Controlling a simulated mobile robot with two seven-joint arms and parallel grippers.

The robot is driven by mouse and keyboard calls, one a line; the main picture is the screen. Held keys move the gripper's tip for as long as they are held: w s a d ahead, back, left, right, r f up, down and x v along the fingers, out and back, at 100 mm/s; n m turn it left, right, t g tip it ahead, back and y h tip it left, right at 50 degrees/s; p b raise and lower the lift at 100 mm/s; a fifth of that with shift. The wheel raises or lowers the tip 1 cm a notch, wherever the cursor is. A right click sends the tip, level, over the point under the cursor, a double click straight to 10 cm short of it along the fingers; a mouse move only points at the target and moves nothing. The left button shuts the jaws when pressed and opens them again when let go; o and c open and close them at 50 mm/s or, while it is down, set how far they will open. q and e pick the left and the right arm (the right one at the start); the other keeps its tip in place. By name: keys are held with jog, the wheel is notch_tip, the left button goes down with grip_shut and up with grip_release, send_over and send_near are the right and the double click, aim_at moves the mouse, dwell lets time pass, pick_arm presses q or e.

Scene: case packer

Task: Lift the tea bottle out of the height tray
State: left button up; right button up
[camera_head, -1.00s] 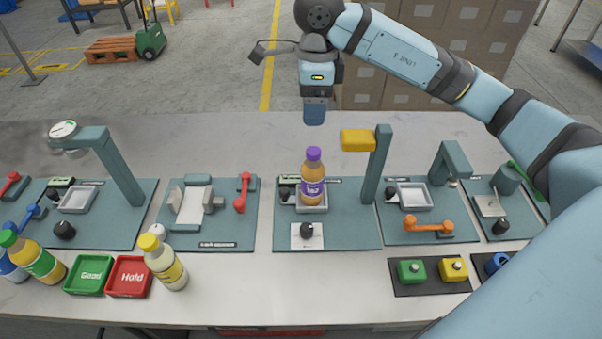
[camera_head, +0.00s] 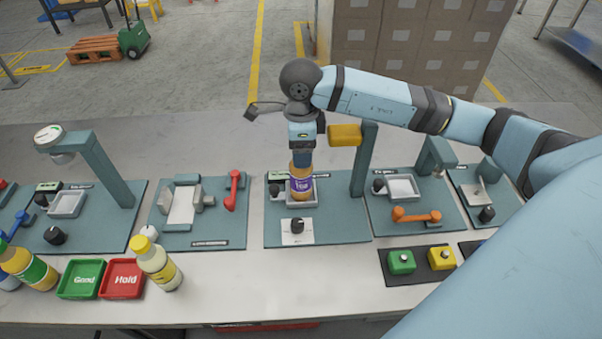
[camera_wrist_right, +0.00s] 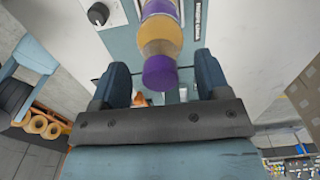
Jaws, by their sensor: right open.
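The tea bottle (camera_head: 301,184), amber with a purple label, stands upright in the small grey height tray (camera_head: 314,200) at the middle of the bench. My right gripper (camera_head: 302,160) is directly above it, its fingers hiding the bottle's top in the head view. In the right wrist view the purple cap (camera_wrist_right: 160,73) and amber neck show between the two open fingers (camera_wrist_right: 162,82), with a gap on each side. The bottle's base is hidden there. My left gripper is not in view.
A post (camera_head: 364,160) with a yellow block (camera_head: 345,135) stands just right of the bottle. A black knob (camera_head: 297,225) sits in front. Other stations flank it; green Good (camera_head: 80,279) and red Hold (camera_head: 122,279) trays and several bottles stand front left.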

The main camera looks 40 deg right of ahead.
jog(key=shift+f, duration=0.5)
jog(key=shift+c, duration=0.2)
grip_shut()
jog(key=shift+r, duration=0.1)
